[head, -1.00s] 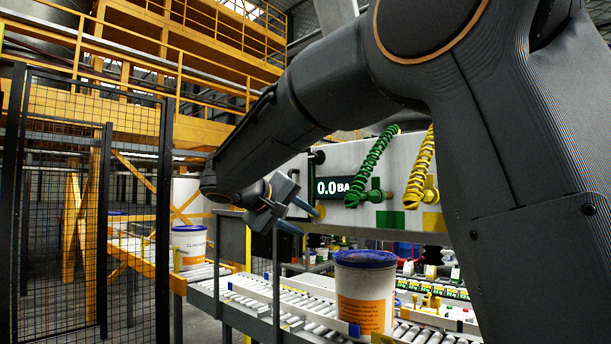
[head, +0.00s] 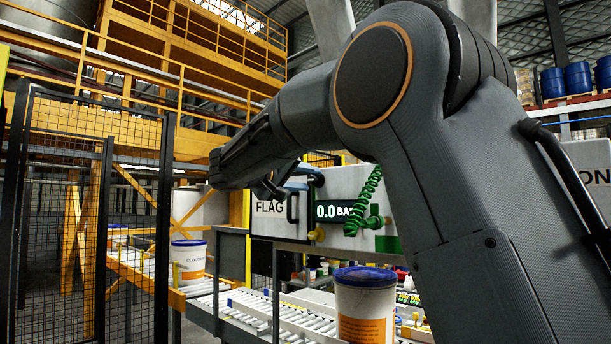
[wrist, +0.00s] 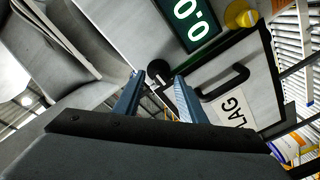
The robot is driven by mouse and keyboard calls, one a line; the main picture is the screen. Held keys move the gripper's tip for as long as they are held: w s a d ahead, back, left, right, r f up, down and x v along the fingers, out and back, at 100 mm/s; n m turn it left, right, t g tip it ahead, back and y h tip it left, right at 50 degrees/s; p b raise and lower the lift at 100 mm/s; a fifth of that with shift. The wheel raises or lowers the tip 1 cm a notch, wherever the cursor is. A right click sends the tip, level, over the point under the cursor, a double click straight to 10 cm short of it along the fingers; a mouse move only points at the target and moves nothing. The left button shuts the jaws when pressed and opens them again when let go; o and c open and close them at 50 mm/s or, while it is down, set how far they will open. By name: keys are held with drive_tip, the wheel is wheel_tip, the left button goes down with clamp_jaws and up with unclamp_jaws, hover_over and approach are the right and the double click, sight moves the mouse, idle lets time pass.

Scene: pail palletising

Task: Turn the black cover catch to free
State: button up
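The black cover catch (wrist: 158,71) shows in the wrist view as a dark round knob at the edge of the grey cover marked FLAG (wrist: 205,75). In the head view the catch (head: 317,180) is a small dark shape at the cover's upper right, partly behind my arm. My gripper (wrist: 159,78) is open, with its two blue fingers apart. The catch appears between the fingertips in the wrist view; I cannot tell whether they touch it.
A black handle (wrist: 224,83) stands out from the cover. A pressure display (head: 340,211) and a green coiled hose (head: 370,200) are to the right. A pail with a blue lid (head: 364,305) stands on the roller conveyor below. A mesh fence (head: 75,220) is at the left.

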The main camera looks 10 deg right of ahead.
clamp_jaws()
